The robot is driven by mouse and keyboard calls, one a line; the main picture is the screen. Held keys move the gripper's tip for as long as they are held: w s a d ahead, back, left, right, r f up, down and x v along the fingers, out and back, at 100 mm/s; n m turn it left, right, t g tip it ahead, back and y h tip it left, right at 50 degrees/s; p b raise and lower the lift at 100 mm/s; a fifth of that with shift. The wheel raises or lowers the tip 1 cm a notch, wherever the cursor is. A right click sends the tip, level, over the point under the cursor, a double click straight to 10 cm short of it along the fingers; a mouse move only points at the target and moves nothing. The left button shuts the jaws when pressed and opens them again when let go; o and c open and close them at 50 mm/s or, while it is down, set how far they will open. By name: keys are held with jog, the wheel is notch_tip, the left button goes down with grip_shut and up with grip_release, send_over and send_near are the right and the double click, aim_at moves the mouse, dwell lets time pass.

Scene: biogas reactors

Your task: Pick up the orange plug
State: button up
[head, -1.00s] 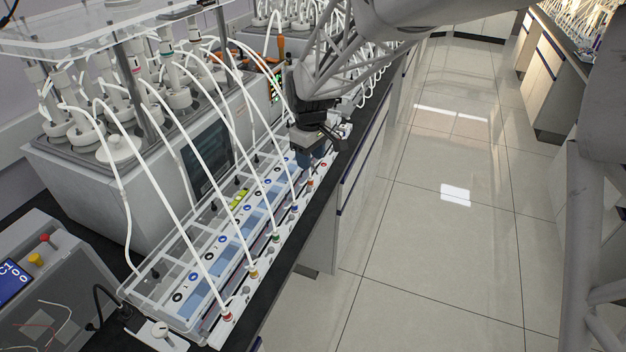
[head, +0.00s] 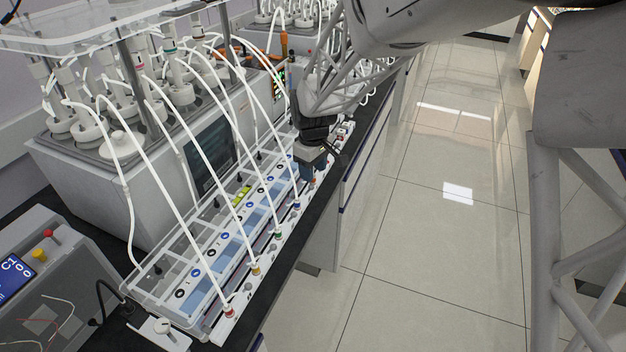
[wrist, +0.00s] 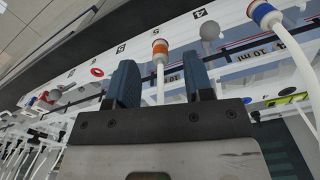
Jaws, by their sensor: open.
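The orange plug (wrist: 160,48) shows in the wrist view as a small cap with an orange band and a white tube. It sits on the white front rail. My gripper (wrist: 159,72) is open, with one dark blue finger on each side of the tube. In this view the plug lies just beyond the fingertips, between their lines, and no finger visibly touches it. In the head view my gripper (head: 316,172) is low over the far part of the rail and largely hides the plug.
A blue plug (wrist: 265,14) with its own tube is to the right in the wrist view. Green (head: 277,234), yellow (head: 256,269) and red (head: 229,311) plugs line the near rail. White tubes arch from the reactor unit (head: 110,190). The floor on the right is clear.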

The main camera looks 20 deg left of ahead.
jog(key=shift+f, duration=1.45)
grip_shut()
jog(key=shift+r, duration=0.1)
jog(key=shift+r, duration=4.95)
jog(key=shift+r, duration=1.5)
